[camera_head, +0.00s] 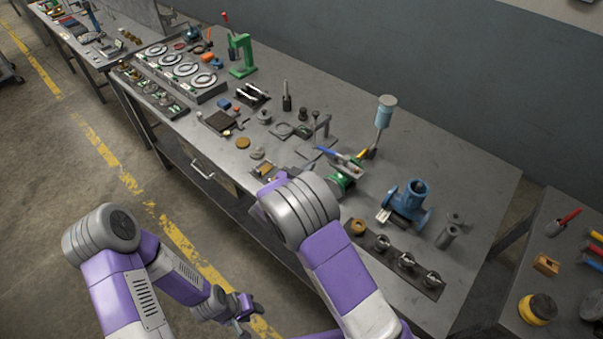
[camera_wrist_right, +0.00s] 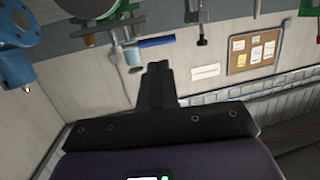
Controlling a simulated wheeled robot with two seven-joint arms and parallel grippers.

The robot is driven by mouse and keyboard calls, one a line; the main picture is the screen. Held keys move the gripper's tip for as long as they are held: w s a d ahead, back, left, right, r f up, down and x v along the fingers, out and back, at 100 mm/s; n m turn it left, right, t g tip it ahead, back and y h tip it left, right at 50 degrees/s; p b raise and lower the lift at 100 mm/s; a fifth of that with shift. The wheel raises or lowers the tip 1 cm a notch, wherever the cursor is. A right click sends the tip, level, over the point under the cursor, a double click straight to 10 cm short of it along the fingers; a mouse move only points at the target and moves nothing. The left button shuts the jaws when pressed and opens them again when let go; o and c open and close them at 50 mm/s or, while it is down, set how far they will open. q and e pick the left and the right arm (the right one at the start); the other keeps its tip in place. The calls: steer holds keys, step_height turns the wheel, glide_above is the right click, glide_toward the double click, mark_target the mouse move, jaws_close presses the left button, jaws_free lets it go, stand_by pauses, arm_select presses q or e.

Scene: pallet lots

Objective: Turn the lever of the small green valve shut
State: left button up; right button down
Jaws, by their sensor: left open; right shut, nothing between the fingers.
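The small green valve (camera_head: 342,184) sits on the workbench, partly hidden behind my right arm. Its blue lever (camera_head: 331,153) sticks out to the left above the body. In the right wrist view, which looks upside down, the blue lever (camera_wrist_right: 156,42) lies just beyond my fingertips, and part of a green body (camera_wrist_right: 101,32) shows at the top. My right gripper (camera_wrist_right: 157,68) is shut and empty, apart from the lever; in the head view its fingers are mostly hidden by my wrist. My left gripper (camera_head: 246,308) is open and empty, low in front of the bench.
A larger blue valve (camera_head: 408,200) stands right of the green one. A blue-capped standing tool (camera_head: 384,112) is behind it. A black rack with metal rings (camera_head: 405,262) lies at the front edge. Small parts clutter the bench (camera_head: 470,180) to the left; its right end is clearer.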

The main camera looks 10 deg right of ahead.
mark_target(324, 149)
steer(key=x, duration=0.8)
steer(key=shift+w+f, duration=0.1)
steer(key=shift+w+d, duration=0.45)
steer(key=shift+w, duration=0.35)
arm_select(q)
steer(key=shift+w+f, duration=0.15)
steer(key=shift+w, duration=0.3)
arm_select(e)
steer(key=shift+s, duration=0.1)
